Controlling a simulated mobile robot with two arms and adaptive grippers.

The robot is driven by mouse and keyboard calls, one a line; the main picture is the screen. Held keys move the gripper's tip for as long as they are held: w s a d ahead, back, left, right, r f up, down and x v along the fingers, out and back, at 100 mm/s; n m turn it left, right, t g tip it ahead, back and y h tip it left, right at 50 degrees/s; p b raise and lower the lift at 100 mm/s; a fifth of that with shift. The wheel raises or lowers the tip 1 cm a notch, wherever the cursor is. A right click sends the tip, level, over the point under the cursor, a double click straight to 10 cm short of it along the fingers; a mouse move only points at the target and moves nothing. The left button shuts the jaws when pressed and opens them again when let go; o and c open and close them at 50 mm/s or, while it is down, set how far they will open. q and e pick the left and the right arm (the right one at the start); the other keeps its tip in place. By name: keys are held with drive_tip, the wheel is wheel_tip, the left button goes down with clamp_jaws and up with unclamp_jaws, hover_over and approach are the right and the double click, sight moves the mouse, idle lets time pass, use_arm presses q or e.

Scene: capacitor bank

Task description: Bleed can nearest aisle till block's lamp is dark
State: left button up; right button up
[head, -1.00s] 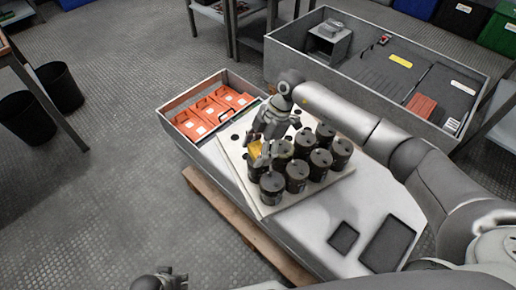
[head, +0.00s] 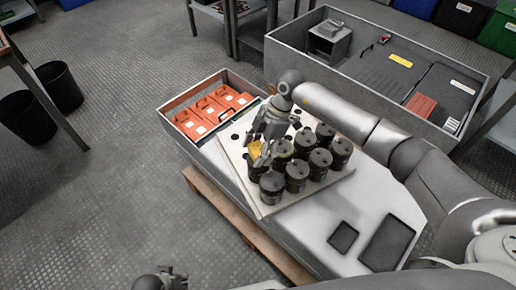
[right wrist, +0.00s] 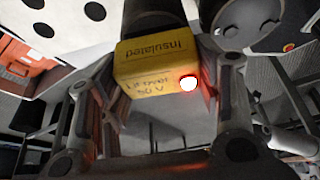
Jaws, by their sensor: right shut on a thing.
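My right gripper (head: 262,156) is shut on a yellow block (head: 255,149), held just above the far left cans. In the right wrist view the block (right wrist: 150,62) sits between both fingers, marked "Insulated" and "Lit over 50 V". Its lamp (right wrist: 188,83) glows red. Dark cylindrical cans (head: 297,176) stand upright in rows on a pale board; the front left can (head: 272,188) is nearest the open floor on the left. Part of a can (right wrist: 150,14) shows behind the block. I cannot tell whether the block touches a can. My left gripper (head: 174,279) is at the bottom edge, its fingers unclear.
The pale board (head: 235,165) has empty round holes at its far left. An open bin of orange-red boxes (head: 212,108) adjoins it. A grey tray table (head: 375,60) stands behind. Two dark recesses (head: 388,242) lie at front right. Open floor (head: 120,190) is on the left.

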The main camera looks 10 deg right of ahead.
drive_tip(key=o, duration=1.2)
drive_tip(key=v, duration=1.2)
drive_tip(key=shift+d, duration=0.1)
drive_tip(key=shift+f, duration=0.1)
